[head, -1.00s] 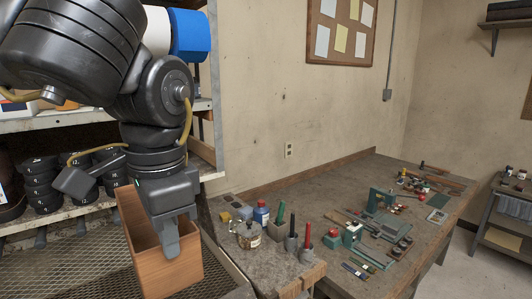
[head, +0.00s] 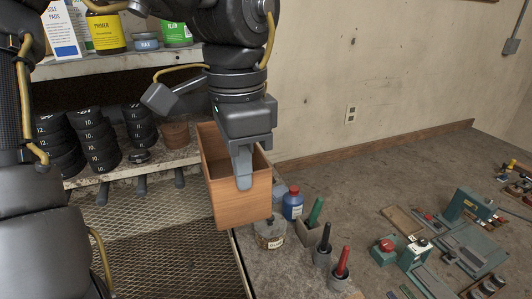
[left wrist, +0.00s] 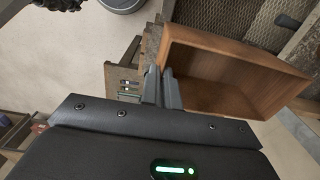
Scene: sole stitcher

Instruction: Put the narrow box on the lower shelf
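The narrow box (head: 239,203) is a tall, open-topped wooden box, held in the air upright in the head view. My left gripper (head: 242,168) is shut on one of its walls, with one finger down the outer face. In the left wrist view the box (left wrist: 240,50) shows its open mouth, and the fingers (left wrist: 163,88) clamp its near wall. The inside that shows looks empty. The shelf unit's lower board (head: 112,172) is left of the box and holds stacks of black rolls. My right gripper is not in view.
Several black stacks (head: 95,145) and a terracotta pot (head: 175,134) stand on the lower board. A mesh surface (head: 165,235) lies below. A glass jar (head: 270,236) and blue bottle (head: 292,204) stand close right of the box.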

